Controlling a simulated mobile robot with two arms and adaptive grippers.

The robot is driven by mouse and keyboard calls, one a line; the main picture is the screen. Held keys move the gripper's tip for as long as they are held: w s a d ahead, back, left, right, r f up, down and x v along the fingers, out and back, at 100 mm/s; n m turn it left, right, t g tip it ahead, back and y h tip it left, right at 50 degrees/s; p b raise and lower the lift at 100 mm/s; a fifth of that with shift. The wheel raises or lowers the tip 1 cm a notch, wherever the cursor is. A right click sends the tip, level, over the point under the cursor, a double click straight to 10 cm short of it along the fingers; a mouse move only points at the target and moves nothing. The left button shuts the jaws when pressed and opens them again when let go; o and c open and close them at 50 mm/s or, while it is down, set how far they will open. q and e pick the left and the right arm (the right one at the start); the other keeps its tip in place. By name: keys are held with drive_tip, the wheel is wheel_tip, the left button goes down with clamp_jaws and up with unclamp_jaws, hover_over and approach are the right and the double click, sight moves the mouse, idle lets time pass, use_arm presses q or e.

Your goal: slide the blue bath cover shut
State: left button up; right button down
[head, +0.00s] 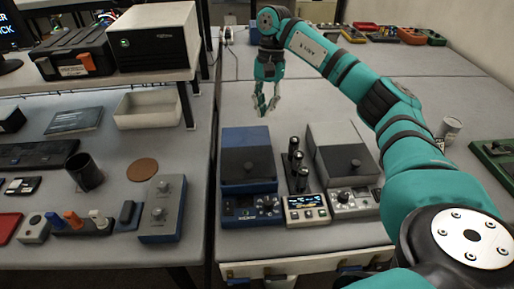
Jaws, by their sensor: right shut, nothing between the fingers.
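The blue bath (233,207) stands on the bench left of centre, with a control panel and knob at its front. Its top has a blue back part (245,136) and a darker grey front part (232,166) bearing a small dark knob (248,167). I cannot tell how far its cover is open. My right gripper (266,110) is teal and grey, pointing down behind the blue bath and apart from it. Its fingers are close together with nothing visible in them. My left gripper is not in view.
A grey bath (338,135) stands to the right, with a small device (306,209) and several dark cylinders between the baths. A metal can (449,128) stands beyond my right arm. The bench behind the baths is mostly clear. A cluttered bench lies left.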

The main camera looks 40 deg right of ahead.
sight(255, 164)
drive_tip(key=p+x, duration=0.3)
drive_tip(key=x, duration=0.6)
drive_tip(key=shift+s+a+f, duration=0.1)
drive_tip(key=shift+a+f, duration=0.1)
drive_tip(key=a, duration=0.1)
drive_tip(key=s+a+p, duration=0.1)
drive_tip(key=a+p, duration=0.1)
drive_tip(key=shift+s+f, duration=0.25)
drive_tip(key=shift+s, duration=0.05)
drive_tip(key=shift+s+a+f+p, duration=0.1)
drive_tip(key=shift+s+a+p, duration=0.15)
drive_tip(key=shift+p, duration=0.1)
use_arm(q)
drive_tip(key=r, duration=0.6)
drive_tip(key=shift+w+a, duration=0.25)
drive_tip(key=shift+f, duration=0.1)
use_arm(e)
drive_tip(key=shift+w+f, duration=0.1)
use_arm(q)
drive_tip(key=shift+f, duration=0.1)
